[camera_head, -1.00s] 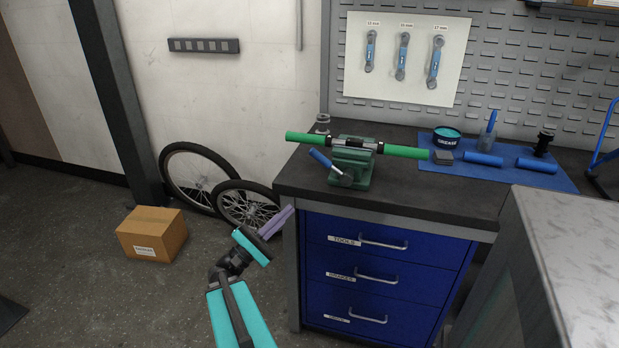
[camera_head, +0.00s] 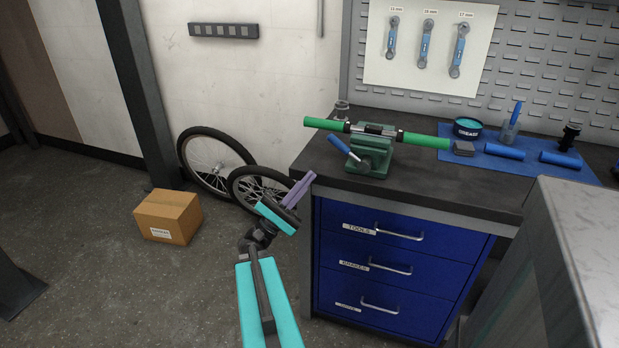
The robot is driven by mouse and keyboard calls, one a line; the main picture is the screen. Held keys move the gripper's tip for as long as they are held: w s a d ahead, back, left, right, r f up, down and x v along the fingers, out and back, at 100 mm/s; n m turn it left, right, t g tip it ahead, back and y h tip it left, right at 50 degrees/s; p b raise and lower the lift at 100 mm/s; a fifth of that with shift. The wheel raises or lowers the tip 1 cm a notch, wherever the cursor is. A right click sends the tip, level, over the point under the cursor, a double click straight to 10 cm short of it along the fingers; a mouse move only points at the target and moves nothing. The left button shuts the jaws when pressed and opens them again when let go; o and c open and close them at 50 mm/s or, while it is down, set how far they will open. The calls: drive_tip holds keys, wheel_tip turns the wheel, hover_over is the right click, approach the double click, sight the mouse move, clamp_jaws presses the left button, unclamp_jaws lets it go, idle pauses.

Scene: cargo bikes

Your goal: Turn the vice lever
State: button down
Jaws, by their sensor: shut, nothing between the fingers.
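A green vice (camera_head: 372,155) stands on the dark bench top and holds a bar with green ends crosswise in its jaws. Its lever, with a blue handle (camera_head: 341,146), slants up to the left on the vice's front side. My gripper (camera_head: 304,186) has purple fingers, which are shut with nothing between them. It is at the bench's front left corner, below and to the left of the lever, apart from it.
The bench (camera_head: 440,185) has blue drawers (camera_head: 395,262) below. A blue mat (camera_head: 500,167) with a grease tin (camera_head: 467,128) lies right of the vice. Wheels (camera_head: 215,165) lean on the wall; a cardboard box (camera_head: 168,217) is on the floor. A grey counter (camera_head: 590,230) stands front right.

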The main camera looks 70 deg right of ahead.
sight(349, 153)
drive_tip(key=x, duration=0.9)
drive_tip(key=shift+p, duration=0.35)
drive_tip(key=shift+a, duration=0.15)
drive_tip(key=shift+s, duration=0.1)
